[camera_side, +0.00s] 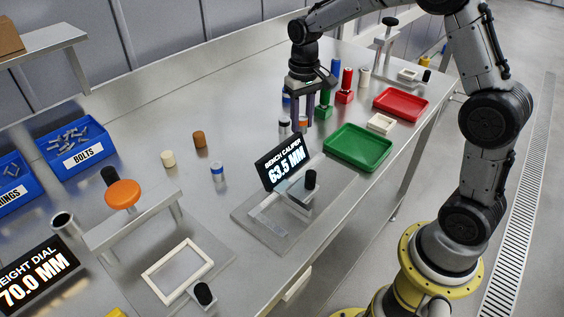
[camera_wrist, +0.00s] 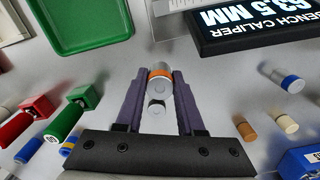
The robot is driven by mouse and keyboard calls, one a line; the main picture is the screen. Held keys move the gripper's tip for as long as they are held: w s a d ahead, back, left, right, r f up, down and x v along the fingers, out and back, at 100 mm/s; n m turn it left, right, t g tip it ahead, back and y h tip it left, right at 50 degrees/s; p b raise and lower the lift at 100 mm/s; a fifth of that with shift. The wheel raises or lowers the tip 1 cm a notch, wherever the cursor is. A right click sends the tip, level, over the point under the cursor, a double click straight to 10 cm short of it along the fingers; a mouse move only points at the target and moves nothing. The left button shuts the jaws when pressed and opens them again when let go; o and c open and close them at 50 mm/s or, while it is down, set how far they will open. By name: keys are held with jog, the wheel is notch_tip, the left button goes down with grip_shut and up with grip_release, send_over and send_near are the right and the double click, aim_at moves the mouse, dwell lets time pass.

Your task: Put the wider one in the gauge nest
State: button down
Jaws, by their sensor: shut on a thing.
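My gripper (camera_side: 304,118) points down over the bench. In the wrist view its purple fingers (camera_wrist: 160,78) are shut on a silver cylinder with an orange band (camera_wrist: 159,76); the band also shows between the fingers in the side view (camera_side: 303,121). A similar silver cylinder with a blue band (camera_side: 217,172) stands on the bench left of the caliper, and lies toward the right in the wrist view (camera_wrist: 292,84).
The bench caliper (camera_side: 282,168) reads 63.5 MM. A green tray (camera_side: 358,148) and red tray (camera_side: 401,104) lie at right. Green (camera_side: 324,103) and red (camera_side: 345,88) handled blocks stand near my gripper. Brown (camera_side: 200,139) and cream (camera_side: 168,158) pegs stand left. Blue bins (camera_side: 76,149) sit farther left.

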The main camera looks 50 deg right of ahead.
jog(key=f+n, duration=0.1)
jog(key=d+f+n, duration=0.1)
jog(key=n, duration=0.1)
jog(key=shift+s+d+f, duration=0.1)
jog(key=shift+f, duration=0.25)
notch_tip(320, 180, up, 16)
jog(key=s+a+m, duration=0.6)
jog(key=a+m, duration=0.4)
jog(key=m, duration=0.9)
jog(key=shift+m, duration=0.3)
notch_tip(320, 180, down, 5)
jog(key=shift+s+f, duration=0.1)
jog(key=shift+f, duration=0.05)
